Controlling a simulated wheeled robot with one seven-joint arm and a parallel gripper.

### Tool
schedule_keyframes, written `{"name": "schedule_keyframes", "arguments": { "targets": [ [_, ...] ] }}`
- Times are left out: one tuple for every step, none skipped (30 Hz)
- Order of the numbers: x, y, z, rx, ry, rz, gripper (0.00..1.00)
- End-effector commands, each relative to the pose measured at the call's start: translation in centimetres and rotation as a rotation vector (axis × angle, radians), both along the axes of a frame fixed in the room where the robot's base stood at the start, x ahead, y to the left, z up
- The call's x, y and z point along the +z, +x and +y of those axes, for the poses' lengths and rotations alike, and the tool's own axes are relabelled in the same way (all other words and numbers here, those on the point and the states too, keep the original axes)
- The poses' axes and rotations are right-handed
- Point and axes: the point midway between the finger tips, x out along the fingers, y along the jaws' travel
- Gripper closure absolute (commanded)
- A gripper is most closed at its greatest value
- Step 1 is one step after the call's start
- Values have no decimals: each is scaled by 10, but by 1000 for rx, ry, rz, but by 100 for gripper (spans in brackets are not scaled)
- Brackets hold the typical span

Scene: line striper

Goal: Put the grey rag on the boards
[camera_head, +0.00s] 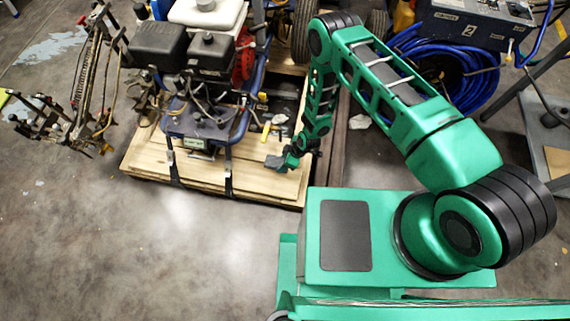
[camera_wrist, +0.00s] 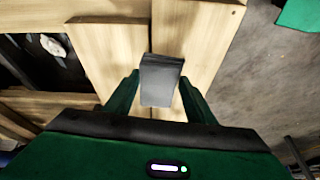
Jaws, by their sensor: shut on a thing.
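The grey rag (camera_wrist: 160,82) looks like a small, folded dark-grey block in the wrist view. It sits between the two green fingers of my gripper (camera_wrist: 160,100), which is shut on it. In the head view the rag (camera_head: 275,162) shows as a small grey patch at the tip of my gripper (camera_head: 286,160). The pale wooden boards (camera_head: 240,181) lie under the gripper, and they also show behind the rag in the wrist view (camera_wrist: 112,50). I cannot tell whether the rag touches the boards or is held just above them.
A line striper (camera_head: 205,75) with an engine and blue frame stands on the boards, held by dark straps. A yellow-handled tool (camera_head: 265,133) is near my gripper. A coiled blue hose (camera_head: 455,75) lies at upper right. The concrete floor at lower left is clear.

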Motion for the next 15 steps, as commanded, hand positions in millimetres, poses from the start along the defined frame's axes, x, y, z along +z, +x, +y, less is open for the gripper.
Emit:
{"name": "schedule_keyframes", "arguments": {
  "targets": [
    [-4,6,-4,-2,1,-2,93],
    [-5,8,-6,-2,1,-2,93],
    [-7,10,-8,-1,0,-1,93],
    [-8,12,-9,0,0,-1,93],
    [-9,12,-9,0,0,0,93],
    [-10,13,-10,0,0,0,93],
    [-13,13,-10,0,0,0,93],
    [-16,13,-10,0,0,0,93],
    [-21,13,-10,0,0,0,93],
    [-25,12,-10,0,0,0,93],
    [-30,12,-10,0,0,0,93],
    [-35,13,-10,0,0,-1,93],
    [-39,13,-10,0,0,0,93],
    [-42,13,-10,0,0,0,93],
    [-45,13,-10,0,1,-1,93]
  ]
}}
